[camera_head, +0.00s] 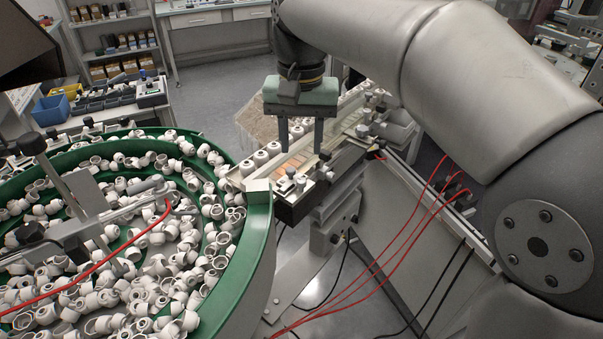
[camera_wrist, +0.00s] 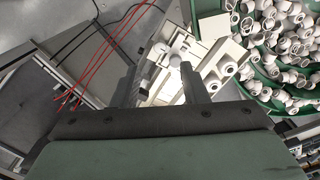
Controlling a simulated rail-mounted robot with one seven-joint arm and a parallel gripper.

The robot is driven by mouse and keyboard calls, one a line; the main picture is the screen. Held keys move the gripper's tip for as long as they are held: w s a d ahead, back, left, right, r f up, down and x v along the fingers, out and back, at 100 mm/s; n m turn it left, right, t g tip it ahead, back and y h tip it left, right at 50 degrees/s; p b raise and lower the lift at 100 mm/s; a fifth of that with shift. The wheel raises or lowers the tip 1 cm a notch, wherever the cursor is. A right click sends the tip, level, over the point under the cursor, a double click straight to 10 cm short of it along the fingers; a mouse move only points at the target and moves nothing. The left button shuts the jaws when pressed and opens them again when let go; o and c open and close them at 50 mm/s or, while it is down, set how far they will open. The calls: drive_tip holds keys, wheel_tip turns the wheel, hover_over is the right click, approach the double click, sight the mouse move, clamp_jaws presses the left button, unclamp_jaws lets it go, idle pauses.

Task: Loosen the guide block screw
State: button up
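My gripper (camera_head: 301,151) points down over the outfeed track beside the green bowl. Its two fingers are apart with nothing held between them. In the wrist view the gripper (camera_wrist: 158,67) is also open. A pale guide block assembly (camera_wrist: 168,82) lies beyond and between the fingertips, with small round knobs on it. One round light knob (camera_wrist: 160,48), perhaps the screw, shows near the gap. In the head view small blocks with dark and light knobs (camera_head: 291,174) sit at the bowl end of the track, below the fingertips. I cannot tell for certain which knob is the guide block screw.
The green bowl feeder (camera_head: 262,235) full of white caps stands close on the left. White caps sit along the track (camera_head: 261,158). Red hoses (camera_head: 400,235) and black cables hang on the right. A blue bin (camera_head: 50,110) stands on a bench at the back left.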

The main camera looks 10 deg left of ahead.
sight(301, 181)
wheel_tip(301, 181, down, 8)
drive_tip(key=shift+r, duration=0.1)
drive_tip(key=c, duration=0.9)
